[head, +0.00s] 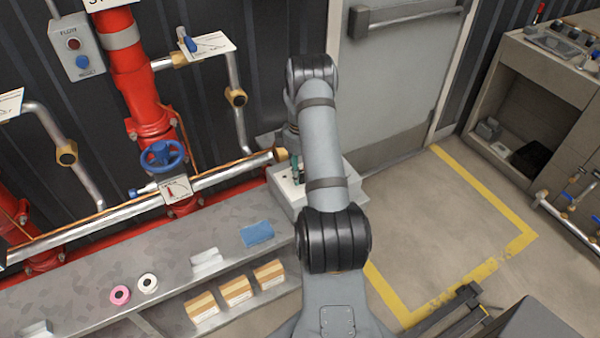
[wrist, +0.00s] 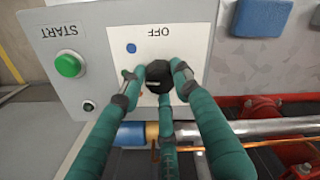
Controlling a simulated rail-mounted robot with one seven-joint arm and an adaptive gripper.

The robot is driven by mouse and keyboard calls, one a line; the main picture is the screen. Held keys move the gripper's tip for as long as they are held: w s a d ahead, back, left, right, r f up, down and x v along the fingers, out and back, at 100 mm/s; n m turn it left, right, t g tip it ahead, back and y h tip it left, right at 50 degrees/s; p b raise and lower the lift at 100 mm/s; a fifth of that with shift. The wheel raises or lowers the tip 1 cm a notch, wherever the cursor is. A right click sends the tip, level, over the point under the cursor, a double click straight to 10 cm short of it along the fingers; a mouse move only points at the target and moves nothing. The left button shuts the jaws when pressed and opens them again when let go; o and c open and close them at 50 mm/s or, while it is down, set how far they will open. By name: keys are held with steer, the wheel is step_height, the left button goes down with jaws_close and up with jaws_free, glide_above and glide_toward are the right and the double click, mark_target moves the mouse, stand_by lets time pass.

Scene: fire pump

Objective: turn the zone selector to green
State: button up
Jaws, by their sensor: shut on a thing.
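The zone selector is a black round knob (wrist: 158,74) on a white plate of the control box, in the wrist view. A blue dot (wrist: 131,48) and the upside-down word OFF are on the plate beside it. Where the knob points is hard to tell. In the head view the control box (head: 282,196) stands at the bench's right end, and my arm hides most of the gripper and the knob.
A green START button (wrist: 68,66) is on the same box, left of the knob. A horizontal pipe (wrist: 270,126) with red flanges runs close by. A blue cloth (head: 257,234) lies on the bench (head: 190,262). The floor inside the yellow line (head: 480,190) is clear.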

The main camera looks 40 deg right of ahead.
steer(key=shift+w+n, duration=0.1)
steer(key=shift+n, duration=0.4)
steer(key=o, duration=1.2)
steer(key=shift+c, duration=0.2)
step_height(320, 180, up, 12)
step_height(320, 180, down, 12)
stand_by(0.7)
